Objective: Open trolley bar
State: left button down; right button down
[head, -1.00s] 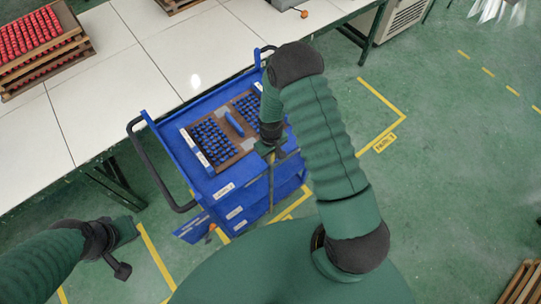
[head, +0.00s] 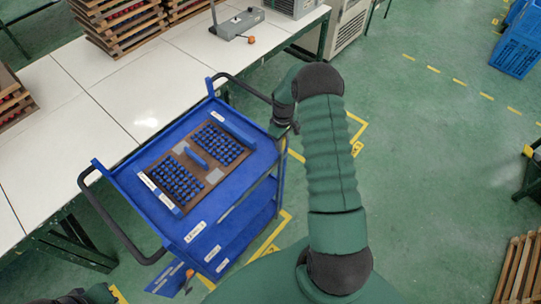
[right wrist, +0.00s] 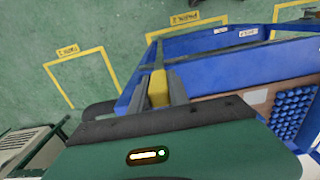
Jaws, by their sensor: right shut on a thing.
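The blue trolley (head: 225,190) stands against the white table, with a black handle (head: 115,225) at its left end and another (head: 243,87) at its back right. My right gripper (head: 280,128) is at the trolley's right side, near the back handle; its fingers are mostly hidden in the head view. In the right wrist view my right gripper (right wrist: 158,92) is shut on a yellow piece (right wrist: 158,86), which seems to belong to the thin grey trolley bar (right wrist: 159,55). My left gripper (head: 75,299) is cut off at the bottom left, its jaws unclear.
A brown tray (head: 212,176) with blue parts lies on the trolley top. The white table (head: 120,90) carries stacked wooden trays (head: 120,25) and a grey device (head: 237,25). Yellow floor markings (head: 356,130) lie to the right, where the green floor is largely clear.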

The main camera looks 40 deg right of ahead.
jog(key=d, duration=0.2)
jog(key=shift+w+d+r, duration=0.1)
jog(key=shift+w+d, duration=0.05)
jog(key=shift+d, duration=0.15)
jog(key=c, duration=1.5)
grip_release()
jog(key=shift+c, duration=0.2)
jog(key=shift+o, duration=1.2)
jog(key=shift+d, duration=0.15)
jog(key=shift+o, duration=0.3)
jog(key=shift+d+f, duration=0.2)
pick_arm(q)
jog(key=f+b, duration=0.2)
jog(key=d+f+b, duration=0.1)
jog(key=f, duration=0.1)
jog(key=shift+d+b, duration=0.2)
jog(key=shift+b, duration=0.2)
pick_arm(e)
notch_tip(320, 180, up, 17)
jog(key=shift+f, duration=0.15)
